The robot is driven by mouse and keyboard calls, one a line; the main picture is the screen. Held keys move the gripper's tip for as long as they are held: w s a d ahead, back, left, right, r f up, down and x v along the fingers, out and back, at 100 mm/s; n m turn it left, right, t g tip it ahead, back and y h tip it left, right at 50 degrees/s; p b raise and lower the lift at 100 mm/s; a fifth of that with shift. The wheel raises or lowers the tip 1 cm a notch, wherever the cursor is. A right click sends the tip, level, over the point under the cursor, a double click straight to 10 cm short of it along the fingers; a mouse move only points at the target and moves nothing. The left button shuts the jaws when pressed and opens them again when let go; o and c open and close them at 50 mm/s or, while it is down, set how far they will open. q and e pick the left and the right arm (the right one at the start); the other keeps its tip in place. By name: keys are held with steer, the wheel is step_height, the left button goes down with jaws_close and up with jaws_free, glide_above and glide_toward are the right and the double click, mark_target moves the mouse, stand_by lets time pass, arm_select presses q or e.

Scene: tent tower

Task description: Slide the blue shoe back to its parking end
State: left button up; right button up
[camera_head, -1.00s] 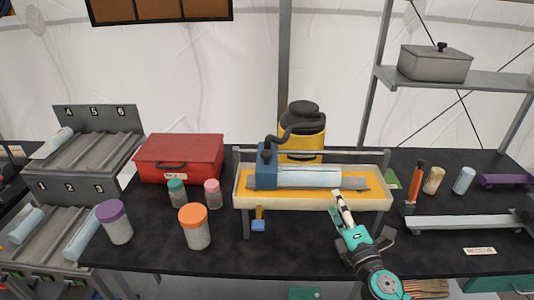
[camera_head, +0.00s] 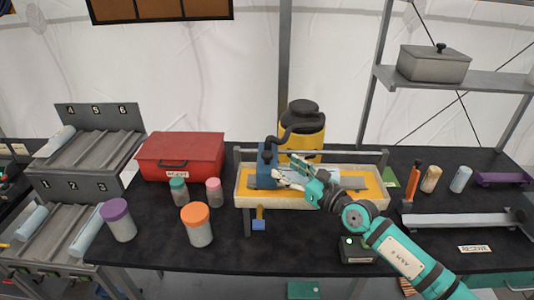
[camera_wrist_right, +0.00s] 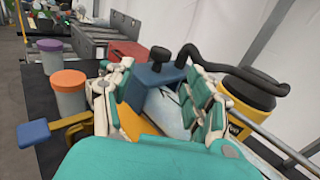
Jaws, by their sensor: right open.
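The blue shoe (camera_head: 265,168) is a block with a dark knob, at the left end of the tray (camera_head: 384,196) under the rail. In the right wrist view the shoe (camera_wrist_right: 150,79) shows between and beyond my fingers. My left gripper is not in view.
A yellow canister (camera_head: 304,138) with a black hose stands behind the tray. A blue-ended lever (camera_head: 259,225) hangs at the tray's front. A red box (camera_head: 180,158) and lidded jars, one orange-topped (camera_head: 196,226), stand left.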

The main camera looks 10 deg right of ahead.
mark_target(267, 157)
steer(key=x, duration=0.8)
steer(key=shift+w+b, duration=0.2)
steer(key=shift+b, duration=0.1)
steer(key=c, duration=1.1)
jaws_close()
steer(key=shift+f, duration=0.15)
